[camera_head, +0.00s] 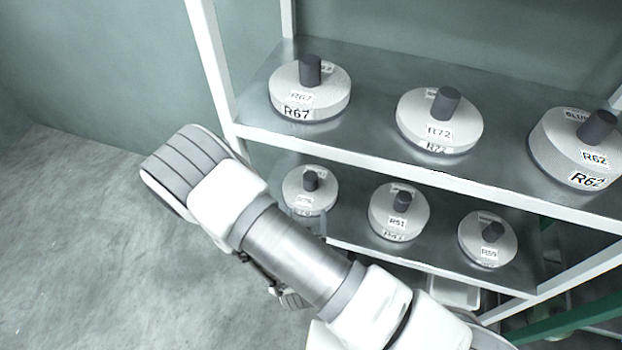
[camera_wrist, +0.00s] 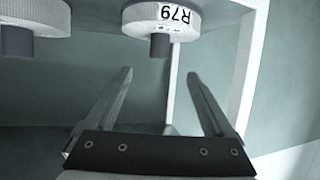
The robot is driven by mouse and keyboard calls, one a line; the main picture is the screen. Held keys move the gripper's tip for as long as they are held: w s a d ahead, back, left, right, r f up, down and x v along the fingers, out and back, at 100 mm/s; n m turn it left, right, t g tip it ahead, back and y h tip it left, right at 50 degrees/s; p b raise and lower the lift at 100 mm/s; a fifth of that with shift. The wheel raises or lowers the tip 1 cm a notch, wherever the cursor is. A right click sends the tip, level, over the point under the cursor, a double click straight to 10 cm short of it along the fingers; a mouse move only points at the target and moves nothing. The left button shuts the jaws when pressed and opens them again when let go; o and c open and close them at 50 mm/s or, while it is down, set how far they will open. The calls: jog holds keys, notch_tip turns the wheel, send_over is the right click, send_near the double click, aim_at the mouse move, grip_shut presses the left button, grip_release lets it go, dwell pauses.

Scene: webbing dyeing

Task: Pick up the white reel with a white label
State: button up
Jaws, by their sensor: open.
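Several white reels with white labels and dark grey stubs on top look alike, so I cannot tell which one the task means. In the head view, R67 (camera_head: 330,101), R72 (camera_head: 412,112) and R62 (camera_head: 547,150) lie on the upper shelf. A left reel (camera_head: 295,184), R51 (camera_head: 378,208) and R59 (camera_head: 470,243) lie on the lower shelf. My gripper (camera_wrist: 157,78) is open and empty in the wrist view. A reel labelled R79 (camera_wrist: 140,14) shows inverted above its fingertips, apart from them. In the head view the gripper is mostly hidden by my arm.
The upper shelf (camera_head: 385,65) has a white front rail and a white post (camera_head: 212,65) at the left. The lower shelf (camera_head: 345,229) lies close beneath. Another reel (camera_wrist: 48,14) shows in the wrist view. Open floor (camera_head: 75,250) is at the left; a green bar (camera_head: 570,318) is lower right.

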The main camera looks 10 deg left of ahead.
aim_at(310, 186)
jog(key=b+x, duration=0.2)
jog(key=x, duration=1)
jog(key=shift+w+f, duration=0.15)
jog(key=shift+w, duration=0.05)
jog(key=b+x, duration=0.1)
jog(key=x, duration=0.4)
jog(key=shift+f+b, duration=0.15)
jog(key=shift+b, duration=0.25)
jog(key=shift+c, duration=0.3)
grip_shut()
